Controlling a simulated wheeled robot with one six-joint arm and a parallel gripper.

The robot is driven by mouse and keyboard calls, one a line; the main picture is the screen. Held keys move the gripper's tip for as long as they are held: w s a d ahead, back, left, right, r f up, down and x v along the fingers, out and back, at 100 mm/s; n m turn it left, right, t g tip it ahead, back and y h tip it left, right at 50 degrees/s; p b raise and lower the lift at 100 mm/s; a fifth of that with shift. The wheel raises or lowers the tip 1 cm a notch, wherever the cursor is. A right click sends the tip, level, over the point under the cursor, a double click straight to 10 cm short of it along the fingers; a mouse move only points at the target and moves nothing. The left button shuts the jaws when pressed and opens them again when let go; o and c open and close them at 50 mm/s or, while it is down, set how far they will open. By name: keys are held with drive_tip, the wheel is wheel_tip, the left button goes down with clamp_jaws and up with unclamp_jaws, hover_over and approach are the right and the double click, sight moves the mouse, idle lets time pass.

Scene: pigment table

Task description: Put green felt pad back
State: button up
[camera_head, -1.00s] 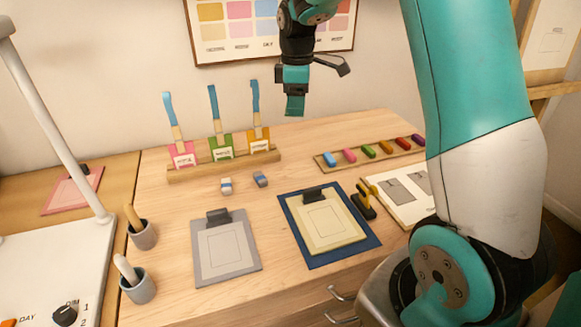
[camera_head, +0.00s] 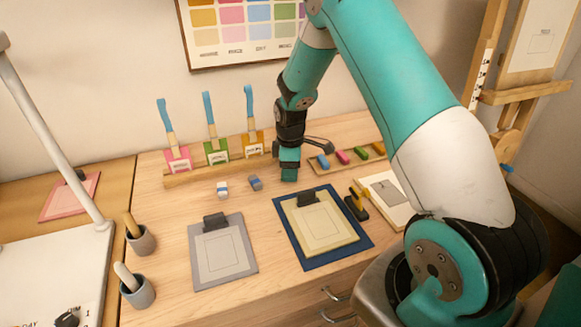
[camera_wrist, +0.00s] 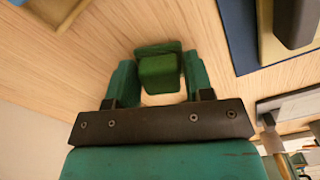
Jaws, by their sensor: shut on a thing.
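The green felt pad (camera_wrist: 159,72) is a small dark green block between the two teal fingers of my gripper (camera_wrist: 159,84) in the wrist view. My gripper is shut on it. In the head view my gripper (camera_head: 289,178) points down low over the table, behind the blue board and left of the tray of coloured blocks. The pad cannot be made out there. I cannot tell whether it touches the wood.
A tray of coloured blocks (camera_head: 325,171) lies right of my gripper, partly hidden by my arm. The blue board (camera_head: 309,258) and grey board (camera_head: 207,278) lie in front.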

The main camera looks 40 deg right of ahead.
drive_tip(key=shift+f, duration=0.1)
drive_tip(key=shift+f, duration=0.15)
drive_tip(key=o, duration=0.8)
drive_tip(key=shift+o, duration=0.2)
drive_tip(key=shift+r, duration=0.2)
